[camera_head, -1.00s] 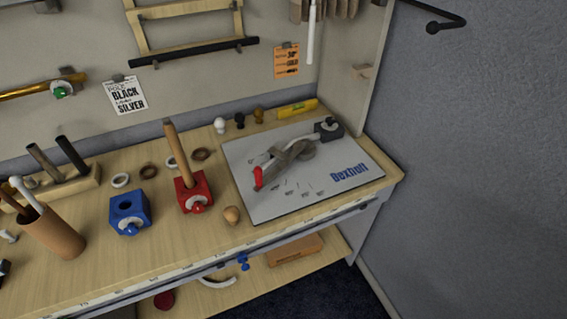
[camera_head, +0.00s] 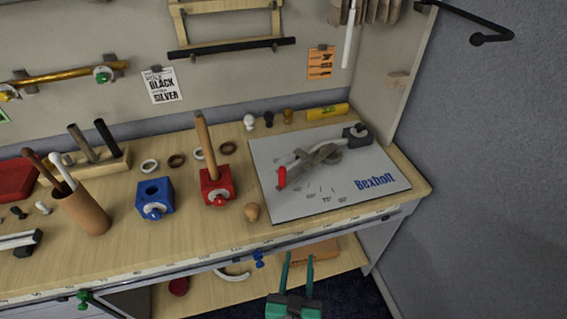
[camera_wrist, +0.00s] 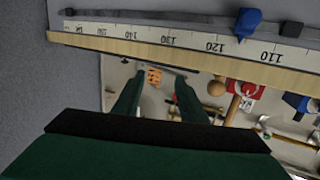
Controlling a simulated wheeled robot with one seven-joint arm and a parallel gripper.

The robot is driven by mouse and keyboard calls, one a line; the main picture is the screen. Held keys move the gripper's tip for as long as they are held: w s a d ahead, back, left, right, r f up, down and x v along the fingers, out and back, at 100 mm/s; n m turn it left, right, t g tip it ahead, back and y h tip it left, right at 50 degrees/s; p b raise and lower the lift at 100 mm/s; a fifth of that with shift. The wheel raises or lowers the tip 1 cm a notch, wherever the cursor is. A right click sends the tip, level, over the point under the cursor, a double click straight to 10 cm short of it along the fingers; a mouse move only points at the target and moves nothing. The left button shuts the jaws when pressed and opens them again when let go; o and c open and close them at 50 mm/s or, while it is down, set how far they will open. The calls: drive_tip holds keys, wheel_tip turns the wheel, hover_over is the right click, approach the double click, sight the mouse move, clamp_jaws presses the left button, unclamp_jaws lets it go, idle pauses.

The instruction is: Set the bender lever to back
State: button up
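The bender (camera_head: 318,157) is a grey metal tool lying on a white board (camera_head: 350,201) marked "Bexholt" at the right end of the table. Its lever has a red grip (camera_head: 281,177) at the left end of the tool, towards the board's left side. A dark block (camera_head: 356,134) stands at the tool's far right end. My green gripper (camera_head: 297,258) is at the bottom of the head view, in front of the table's front edge and apart from the bender. Its two fingers also show in the wrist view (camera_wrist: 158,84), spread with nothing between them.
A ruler strip (camera_wrist: 190,38) runs along the table's front edge. Left of the board are a red block with a wooden rod (camera_head: 217,187), a blue block (camera_head: 155,198) and a wooden knob (camera_head: 251,212). A yellow level (camera_head: 328,112) lies behind the board. A wall closes the right side.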

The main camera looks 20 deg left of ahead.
drive_tip(key=n+y, duration=0.2)
approach(282, 175)
drive_tip(key=x, duration=0.4)
drive_tip(key=shift+w+f, duration=0.1)
drive_tip(key=shift+f, duration=0.15)
drive_tip(key=shift+w+a+r+y, duration=0.1)
drive_tip(key=shift+w+y, duration=0.15)
drive_tip(key=shift+y, duration=0.05)
drive_tip(key=x, duration=1)
drive_tip(key=shift+w, duration=0.25)
clamp_jaws()
